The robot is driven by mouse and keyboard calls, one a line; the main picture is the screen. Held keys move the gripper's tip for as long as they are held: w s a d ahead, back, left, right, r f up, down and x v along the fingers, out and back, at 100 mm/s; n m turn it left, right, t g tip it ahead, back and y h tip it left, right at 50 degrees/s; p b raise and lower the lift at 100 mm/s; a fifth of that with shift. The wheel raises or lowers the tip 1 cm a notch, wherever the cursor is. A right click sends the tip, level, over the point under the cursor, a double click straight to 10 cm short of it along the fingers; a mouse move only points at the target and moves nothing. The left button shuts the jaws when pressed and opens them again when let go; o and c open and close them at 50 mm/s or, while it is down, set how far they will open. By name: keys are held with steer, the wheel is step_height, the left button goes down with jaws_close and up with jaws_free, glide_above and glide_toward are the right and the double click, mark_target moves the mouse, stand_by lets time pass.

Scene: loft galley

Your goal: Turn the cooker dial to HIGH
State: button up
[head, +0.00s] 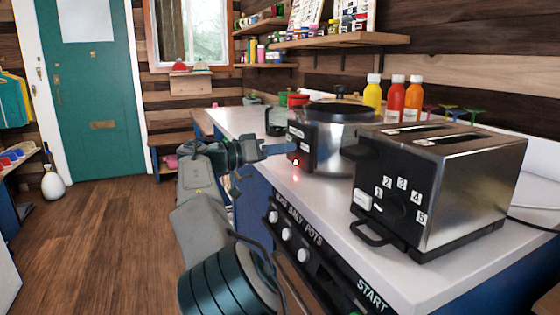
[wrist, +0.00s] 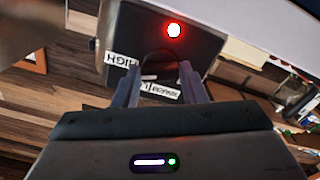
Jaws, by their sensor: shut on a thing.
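The cooker (head: 345,140) is a round silver pot with a black lid on the white counter. Its dark control panel (wrist: 190,45) faces my gripper (head: 288,149) and fills the upper middle of the wrist view. My gripper's fingers (wrist: 159,68) are shut on the dark dial (wrist: 159,58), one on each side of it. A white HIGH label (wrist: 122,61) sits left of the fingers, turned in the picture. A second white label (wrist: 160,90) lies between the fingers, partly hidden. A red light (wrist: 174,30) glows on the panel. The dial's pointer cannot be made out.
A silver toaster (head: 450,190) with a numbered dial stands right of the cooker. Bottles (head: 393,98) stand behind. Below the counter edge is a dark front with several knobs (head: 287,234). The wooden floor (head: 110,240) at left is open.

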steer(key=shift+f+m+b, duration=0.15)
steer(key=shift+m+b, duration=0.5)
steer(key=shift+m, duration=0.25)
steer(key=o, duration=1)
steer(key=p+v, duration=0.4)
steer(key=v, duration=1)
